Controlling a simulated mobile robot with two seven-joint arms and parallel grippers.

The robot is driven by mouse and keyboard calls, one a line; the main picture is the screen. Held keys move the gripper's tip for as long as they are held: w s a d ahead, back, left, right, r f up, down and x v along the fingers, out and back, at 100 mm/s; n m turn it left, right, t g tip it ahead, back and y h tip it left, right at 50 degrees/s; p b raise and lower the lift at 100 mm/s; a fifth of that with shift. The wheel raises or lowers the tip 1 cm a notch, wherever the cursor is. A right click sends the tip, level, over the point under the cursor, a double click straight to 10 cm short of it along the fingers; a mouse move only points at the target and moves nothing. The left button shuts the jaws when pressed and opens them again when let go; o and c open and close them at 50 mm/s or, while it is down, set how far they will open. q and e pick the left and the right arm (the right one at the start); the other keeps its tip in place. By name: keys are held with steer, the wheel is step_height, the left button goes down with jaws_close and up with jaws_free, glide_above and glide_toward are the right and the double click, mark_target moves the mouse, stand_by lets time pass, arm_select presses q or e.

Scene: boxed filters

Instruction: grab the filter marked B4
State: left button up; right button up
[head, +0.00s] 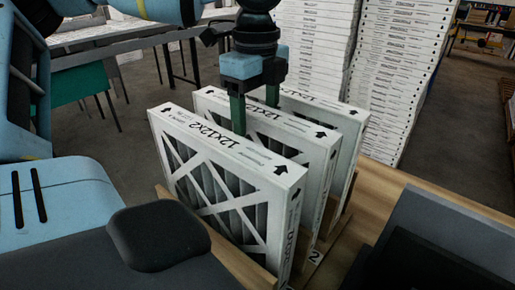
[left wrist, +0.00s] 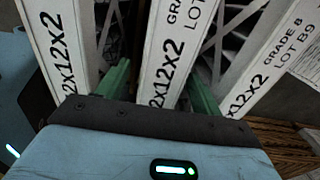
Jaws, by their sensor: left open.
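Three white-framed cardboard filters with dark pleats stand upright in a row in the head view: a front one (head: 228,185), a middle one (head: 262,118) and a back one (head: 345,117). My left gripper (head: 255,119) points down from above, open, its green fingers on either side of the middle filter's top edge. In the left wrist view that middle filter (left wrist: 170,50) lies between the fingers (left wrist: 157,70); it reads "GRADE" and "LOT", with the lot number cut off. The right-hand filter (left wrist: 272,75) there reads "LOT B9". No B4 mark is legible. My right gripper is not in view.
The filters stand in a wooden rack (head: 240,262) with a "2" label (head: 315,257) by the middle slot. Neighbouring filters leave narrow gaps around the fingers. Tall stacks of white boxes (head: 400,75) stand behind.

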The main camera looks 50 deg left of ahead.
mark_target(257, 135)
arm_select(q)
steer(key=shift+w+a+f, duration=0.1)
steer(key=shift+w+f, duration=0.05)
steer(key=shift+f, duration=2.4)
steer(key=c, duration=1.4)
